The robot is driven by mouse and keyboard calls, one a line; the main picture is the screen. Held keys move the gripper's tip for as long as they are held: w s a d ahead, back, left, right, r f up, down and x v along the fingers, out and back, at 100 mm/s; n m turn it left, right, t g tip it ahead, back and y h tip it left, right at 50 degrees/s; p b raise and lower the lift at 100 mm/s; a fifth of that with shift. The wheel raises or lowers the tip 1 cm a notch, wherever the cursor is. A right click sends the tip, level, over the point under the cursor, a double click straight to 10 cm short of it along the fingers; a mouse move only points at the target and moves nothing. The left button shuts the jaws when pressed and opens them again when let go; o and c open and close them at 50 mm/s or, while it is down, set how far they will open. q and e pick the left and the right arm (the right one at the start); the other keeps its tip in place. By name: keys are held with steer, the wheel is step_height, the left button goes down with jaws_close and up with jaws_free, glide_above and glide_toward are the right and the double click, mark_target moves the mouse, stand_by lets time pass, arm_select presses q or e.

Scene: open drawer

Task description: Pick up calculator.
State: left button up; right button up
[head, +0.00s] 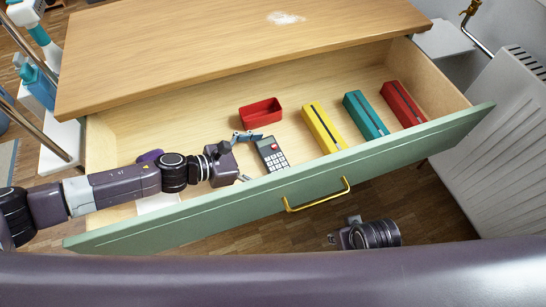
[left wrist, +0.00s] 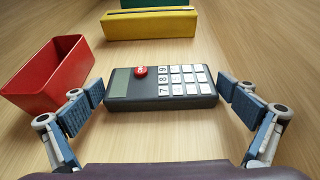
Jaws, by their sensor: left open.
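The dark grey calculator (head: 271,153) has white keys and one red button. It lies in the open drawer, close behind the front panel. My left gripper (head: 245,158) reaches in from the left beside it. In the left wrist view the calculator (left wrist: 160,88) lies across the view between the two blue-padded fingers of my left gripper (left wrist: 160,101). The fingers are apart, one near each end of the calculator. I cannot tell whether they touch it. My right gripper (head: 345,237) seems to show only in part below the drawer front, and its jaws cannot be made out.
A red open box (head: 261,113) stands just behind the calculator, close to a left finger. Yellow (head: 323,127), teal (head: 365,115) and red (head: 403,104) long boxes lie to the right. The green drawer front (head: 400,160) has a yellow handle (head: 317,197). A radiator (head: 490,130) stands right.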

arm_select(q)
steer(key=shift+c, duration=0.3)
steer(key=shift+d, duration=0.1)
steer(key=c, duration=0.8)
